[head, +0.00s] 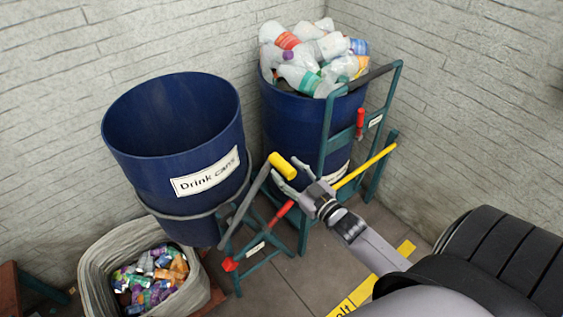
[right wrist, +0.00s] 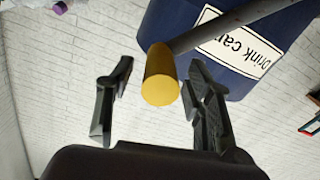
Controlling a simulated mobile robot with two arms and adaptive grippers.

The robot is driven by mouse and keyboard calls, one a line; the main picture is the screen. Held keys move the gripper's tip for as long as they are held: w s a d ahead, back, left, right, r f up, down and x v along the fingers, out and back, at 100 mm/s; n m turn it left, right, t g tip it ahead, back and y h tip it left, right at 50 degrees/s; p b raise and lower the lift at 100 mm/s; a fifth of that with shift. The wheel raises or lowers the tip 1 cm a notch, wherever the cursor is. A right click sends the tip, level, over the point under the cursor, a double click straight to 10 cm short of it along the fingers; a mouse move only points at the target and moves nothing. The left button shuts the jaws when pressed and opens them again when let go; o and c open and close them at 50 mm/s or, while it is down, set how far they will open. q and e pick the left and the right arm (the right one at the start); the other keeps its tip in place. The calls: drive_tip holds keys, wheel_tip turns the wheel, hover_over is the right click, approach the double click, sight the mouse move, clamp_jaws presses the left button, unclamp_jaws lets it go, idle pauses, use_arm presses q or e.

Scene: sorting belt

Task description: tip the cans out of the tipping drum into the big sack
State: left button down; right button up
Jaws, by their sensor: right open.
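The blue tipping drum (head: 150,165), labelled "Drink cans", hangs in a green frame (head: 262,262); its mouth faces up, and only bare inner wall shows, its bottom hidden. The big sack (head: 95,262) stands open below it at the left, with many coloured cans (head: 150,280) inside. A grey lever with a yellow grip (head: 283,165) rises at the drum's right. My right gripper (head: 290,175) is open around this grip. In the right wrist view the yellow grip (right wrist: 160,80) sits between the two spread fingers, with gaps on both sides. My left gripper is not in view.
A second blue drum (head: 290,130), heaped with plastic bottles (head: 315,55), stands behind in its own green frame with a red handle (head: 360,122). Brick walls close off the back. A yellow bar (head: 365,166) lies near my right wrist. Some grey floor (head: 285,285) is free in front.

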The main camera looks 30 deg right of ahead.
sight(281, 165)
drive_tip(key=shift+w+a, duration=0.15)
drive_tip(key=shift+w, duration=1.55)
drive_tip(key=shift+c, duration=0.4)
clamp_jaws()
